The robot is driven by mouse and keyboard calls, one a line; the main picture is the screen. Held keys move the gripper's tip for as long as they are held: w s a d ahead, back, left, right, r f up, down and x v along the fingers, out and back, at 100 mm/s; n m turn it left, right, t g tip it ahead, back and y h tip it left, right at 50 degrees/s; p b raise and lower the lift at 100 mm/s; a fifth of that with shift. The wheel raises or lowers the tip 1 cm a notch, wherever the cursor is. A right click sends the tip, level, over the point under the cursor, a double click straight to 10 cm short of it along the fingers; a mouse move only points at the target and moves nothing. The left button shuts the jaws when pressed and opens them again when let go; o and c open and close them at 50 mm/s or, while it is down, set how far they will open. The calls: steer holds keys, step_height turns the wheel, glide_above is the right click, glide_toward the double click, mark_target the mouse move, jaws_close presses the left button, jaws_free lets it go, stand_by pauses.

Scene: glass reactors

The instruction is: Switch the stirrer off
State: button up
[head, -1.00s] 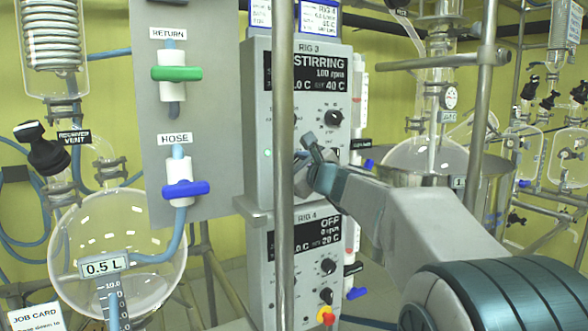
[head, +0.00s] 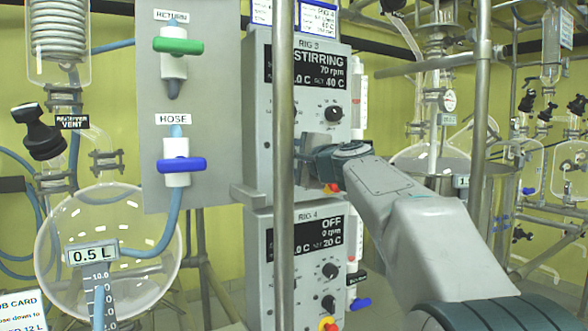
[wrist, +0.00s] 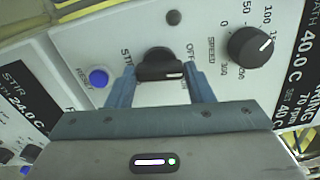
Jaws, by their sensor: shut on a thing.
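The Rig 3 control box (head: 258,120) shows STIRRING, 70 rpm, on its dark display (head: 306,70). My gripper (wrist: 160,72) is at the lower front of this box, and its two blue fingers are shut on the black stir knob (wrist: 158,64), one on each side. The knob's white mark points right in the wrist view, near the ON label (wrist: 185,84). The OFF label (wrist: 190,52) is just above it. In the head view a pole and my own gripper hide the knob.
A speed knob (wrist: 251,47) and a blue reset button (wrist: 98,77) flank the stir knob. A vertical metal pole (head: 284,120) stands in front of the box. The Rig 4 box (head: 260,265), reading OFF, is directly below. A red button (head: 332,187) is close under my gripper.

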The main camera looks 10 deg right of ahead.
steer(key=shift+f+n+b, duration=0.15)
steer(key=shift+n+b, duration=0.4)
steer(key=shift+n, duration=0.25)
steer(key=shift+c, duration=0.2)
steer(key=o, duration=1)
steer(key=shift+r, duration=0.2)
